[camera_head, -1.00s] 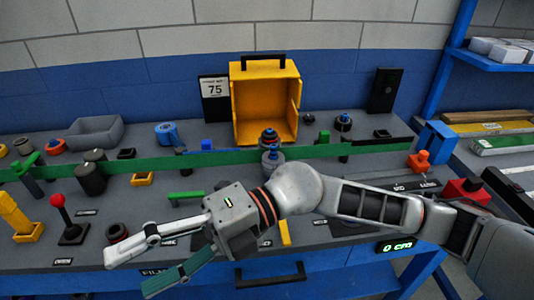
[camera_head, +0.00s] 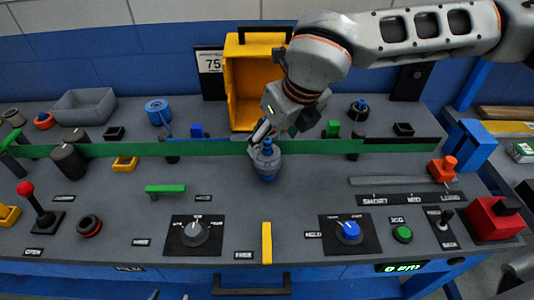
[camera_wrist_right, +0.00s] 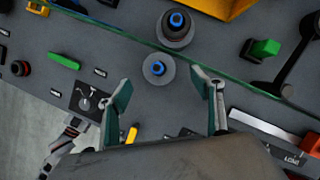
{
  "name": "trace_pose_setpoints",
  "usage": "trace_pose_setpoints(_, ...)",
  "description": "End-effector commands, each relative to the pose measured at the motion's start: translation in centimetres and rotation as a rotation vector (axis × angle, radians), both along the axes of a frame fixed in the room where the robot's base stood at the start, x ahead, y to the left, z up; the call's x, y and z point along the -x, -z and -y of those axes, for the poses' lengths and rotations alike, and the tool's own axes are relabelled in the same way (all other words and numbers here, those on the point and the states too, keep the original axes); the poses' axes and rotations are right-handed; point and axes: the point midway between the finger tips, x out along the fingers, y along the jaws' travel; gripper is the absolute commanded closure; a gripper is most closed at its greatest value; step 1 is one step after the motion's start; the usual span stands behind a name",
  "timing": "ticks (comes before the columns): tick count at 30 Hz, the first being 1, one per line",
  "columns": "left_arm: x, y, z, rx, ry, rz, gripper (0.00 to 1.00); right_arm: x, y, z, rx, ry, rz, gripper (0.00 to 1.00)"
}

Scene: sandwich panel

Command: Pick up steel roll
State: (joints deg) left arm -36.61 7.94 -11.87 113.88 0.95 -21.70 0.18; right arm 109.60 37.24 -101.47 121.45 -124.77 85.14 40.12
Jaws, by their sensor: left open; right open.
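A grey steel roll (camera_head: 267,170) with a blue top stands upright near the middle of the bench, in front of the green strip. From above in the right wrist view, it is a grey disc (camera_wrist_right: 150,77) with a blue centre, just beyond my open fingers. My right gripper (camera_head: 277,136) is open and empty, above and close behind the roll in the head view. Its two green-lined fingers (camera_wrist_right: 166,93) are spread apart, with no contact visible. My left gripper shows only as tips (camera_head: 168,296) at the bottom edge and partly in the wrist view (camera_wrist_right: 65,142).
A second blue-topped grey piece (camera_wrist_right: 176,38) stands close behind the roll, hidden by my arm in the head view. The green strip (camera_head: 110,150) crosses the bench. A yellow box (camera_head: 240,95) stands behind. Knobs, including a blue knob (camera_head: 348,231), and a red-topped lever (camera_head: 26,190) are nearer.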

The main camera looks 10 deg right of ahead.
Motion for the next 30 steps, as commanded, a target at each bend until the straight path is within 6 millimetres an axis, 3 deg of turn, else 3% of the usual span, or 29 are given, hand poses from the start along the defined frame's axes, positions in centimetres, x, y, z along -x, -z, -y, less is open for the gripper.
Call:
trace_pose_setpoints(16, 0.0, 0.0, -0.2, -0.003, 0.000, 0.001, 0.51, -2.4, 6.1, -1.0, -0.001, -0.002, -0.005, 0.34)
trace_pose_setpoints(26, 0.0, 0.0, -0.1, -0.002, 0.000, 0.000, 0.51, -2.7, 6.8, -1.1, -0.002, -0.002, -0.003, 0.34)
trace_pose_setpoints(30, 0.1, 0.0, -0.1, -0.001, 0.000, -0.001, 0.51, -2.7, 6.8, -1.1, -0.002, -0.002, -0.003, 0.65)
